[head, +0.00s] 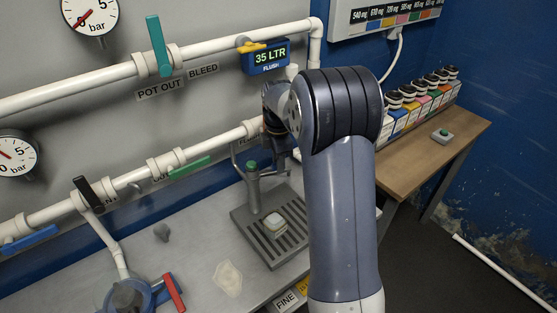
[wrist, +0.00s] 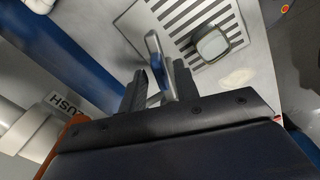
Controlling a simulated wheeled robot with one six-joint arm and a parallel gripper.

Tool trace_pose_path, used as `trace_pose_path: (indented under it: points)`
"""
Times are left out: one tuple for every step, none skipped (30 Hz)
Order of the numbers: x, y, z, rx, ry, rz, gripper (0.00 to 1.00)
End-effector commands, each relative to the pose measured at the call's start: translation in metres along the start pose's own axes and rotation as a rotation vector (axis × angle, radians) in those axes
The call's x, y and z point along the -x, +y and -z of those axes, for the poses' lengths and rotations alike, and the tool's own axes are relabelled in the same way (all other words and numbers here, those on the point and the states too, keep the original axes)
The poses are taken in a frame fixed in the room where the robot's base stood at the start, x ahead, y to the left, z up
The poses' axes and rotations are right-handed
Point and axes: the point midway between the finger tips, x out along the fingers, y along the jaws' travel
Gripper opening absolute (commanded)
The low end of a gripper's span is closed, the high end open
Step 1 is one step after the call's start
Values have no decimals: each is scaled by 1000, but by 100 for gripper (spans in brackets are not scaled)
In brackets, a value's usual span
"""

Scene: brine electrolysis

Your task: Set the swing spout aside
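The swing spout is a bent metal tube (head: 237,158) above a drip tray (head: 244,225), beside a grey post with a green top (head: 253,185). In the wrist view the spout (wrist: 160,65) stands between the two fingers of my gripper (wrist: 160,86). The fingers are apart, with a gap showing between the left finger and the spout. I cannot tell whether the right finger touches it. In the head view my arm hides most of the gripper. A small pale square vessel (head: 275,224) sits on the slatted tray and also shows in the wrist view (wrist: 212,44).
White pipes with a teal handle (head: 157,46) and other valves run along the wall behind. A flush display (head: 268,57) hangs above the spout. A pale patch (head: 228,279) lies on the bench. A wooden table (head: 440,155) with several small bottles stands at right.

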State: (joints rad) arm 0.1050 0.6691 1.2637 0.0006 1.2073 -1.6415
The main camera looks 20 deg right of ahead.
Motion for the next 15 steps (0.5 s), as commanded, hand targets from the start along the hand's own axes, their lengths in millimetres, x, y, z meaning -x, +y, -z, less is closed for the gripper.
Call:
trace_pose_path:
  points:
    - [0, 0, 0, 0, 0, 1, 33]
    - [0, 0, 0, 0, 0, 1, 33]
    - [0, 0, 0, 0, 0, 1, 33]
    - [0, 0, 0, 0, 0, 1, 33]
    - [0, 0, 0, 0, 0, 1, 33]
    - [0, 0, 0, 0, 0, 1, 33]
    - [0, 0, 0, 0, 0, 1, 33]
    - [0, 0, 0, 0, 0, 1, 33]
    - [2, 0, 0, 0, -1, 0, 33]
    - [4, 0, 0, 0, -1, -1, 33]
    - [6, 0, 0, 0, -1, -2, 33]
    - [11, 0, 0, 0, -1, -1, 33]
    - [16, 0, 0, 0, -1, -2, 33]
    - [21, 1, 0, 0, -1, -4, 33]
    - [29, 1, 0, 0, -1, -5, 33]
